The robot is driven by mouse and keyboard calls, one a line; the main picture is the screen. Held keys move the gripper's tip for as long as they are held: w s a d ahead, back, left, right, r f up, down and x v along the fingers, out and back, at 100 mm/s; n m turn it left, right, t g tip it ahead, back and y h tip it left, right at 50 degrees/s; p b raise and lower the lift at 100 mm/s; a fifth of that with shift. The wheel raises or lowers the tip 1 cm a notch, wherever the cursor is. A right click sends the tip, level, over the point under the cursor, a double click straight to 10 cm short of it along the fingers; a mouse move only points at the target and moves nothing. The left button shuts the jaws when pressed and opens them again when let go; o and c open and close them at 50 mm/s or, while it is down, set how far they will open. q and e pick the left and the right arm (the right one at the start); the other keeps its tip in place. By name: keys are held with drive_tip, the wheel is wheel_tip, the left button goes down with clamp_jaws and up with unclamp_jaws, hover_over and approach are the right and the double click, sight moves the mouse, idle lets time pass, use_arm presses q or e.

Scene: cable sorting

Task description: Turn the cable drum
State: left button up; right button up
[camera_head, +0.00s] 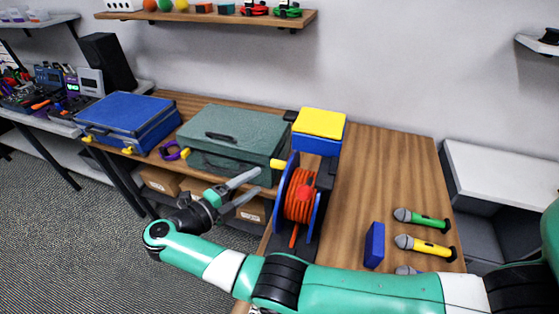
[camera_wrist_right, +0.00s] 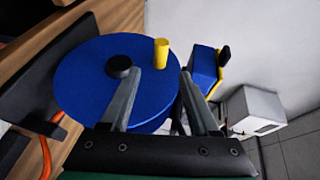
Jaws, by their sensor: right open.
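The cable drum has blue side discs (camera_wrist_right: 85,85) and orange cable (camera_head: 299,198) wound between them, standing upright at the table's left edge. A yellow crank handle (camera_head: 279,164) sticks out from the upper part of its left disc. The handle also shows in the right wrist view (camera_wrist_right: 161,52). My right gripper (camera_head: 259,182) is open and empty, left of the drum. In its wrist view the handle appears between the open fingertips (camera_wrist_right: 160,73), slightly beyond them; contact cannot be seen. My left gripper is not in view.
A green case (camera_head: 230,140) and a blue case (camera_head: 127,115) lie to the left. A blue box with a yellow top (camera_head: 319,123) stands behind the drum. Several microphones (camera_head: 424,219) and a blue block (camera_head: 374,245) lie right. The wooden table (camera_head: 385,165) is clear at the back right.

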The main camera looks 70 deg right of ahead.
sight(277, 167)
drive_tip(key=p+x, duration=0.1)
drive_tip(key=x, duration=1)
drive_tip(key=shift+d, duration=0.3)
clamp_jaws()
idle(0.8)
